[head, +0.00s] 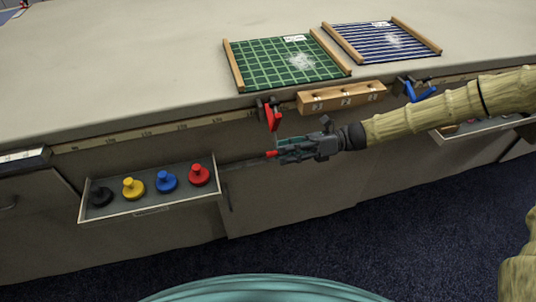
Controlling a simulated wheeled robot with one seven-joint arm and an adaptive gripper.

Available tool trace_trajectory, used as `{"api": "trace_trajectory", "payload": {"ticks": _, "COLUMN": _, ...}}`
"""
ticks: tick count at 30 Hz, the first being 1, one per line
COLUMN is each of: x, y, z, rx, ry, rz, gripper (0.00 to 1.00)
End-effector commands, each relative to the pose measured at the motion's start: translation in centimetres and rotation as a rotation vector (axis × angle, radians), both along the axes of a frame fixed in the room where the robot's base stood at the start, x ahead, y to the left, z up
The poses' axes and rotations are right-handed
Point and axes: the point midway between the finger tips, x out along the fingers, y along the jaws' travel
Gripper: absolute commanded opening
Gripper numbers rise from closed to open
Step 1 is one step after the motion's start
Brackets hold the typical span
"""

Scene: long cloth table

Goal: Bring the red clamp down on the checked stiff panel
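The red clamp (274,117) is fixed at the front edge of the table, below the near side of the checked panel. Its dark body is at the edge and its red lever hangs down in front. The green checked panel (270,68) lies flat on the table between two wooden bars, with a white label and a pale smudge on it. My gripper (280,153) is just below the red clamp, pointing left, apart from the lever. A small red piece shows at its tip; I cannot tell whether it is held or part of the finger. The finger gap is unclear.
A blue striped panel (365,43) lies to the right, with a blue clamp (420,92) at the edge. A numbered wooden block (342,97) sits between the clamps. An open drawer (150,209) holds black, yellow, blue and red knobs at lower left. The table's left is clear.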

Motion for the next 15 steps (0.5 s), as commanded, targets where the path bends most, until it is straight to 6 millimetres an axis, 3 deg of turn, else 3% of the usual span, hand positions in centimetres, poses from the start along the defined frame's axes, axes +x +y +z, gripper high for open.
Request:
{"api": "trace_trajectory", "payload": {"ticks": 6, "x": -1.0, "y": 3.1, "z": 0.0, "rx": 0.001, "ry": 0.001, "rz": 0.002, "gripper": 0.37}}
{"api": "trace_trajectory", "payload": {"ticks": 15, "x": -1.6, "y": 5.0, "z": 0.0, "rx": 0.000, "ry": 0.000, "rz": 0.000, "gripper": 0.37}}
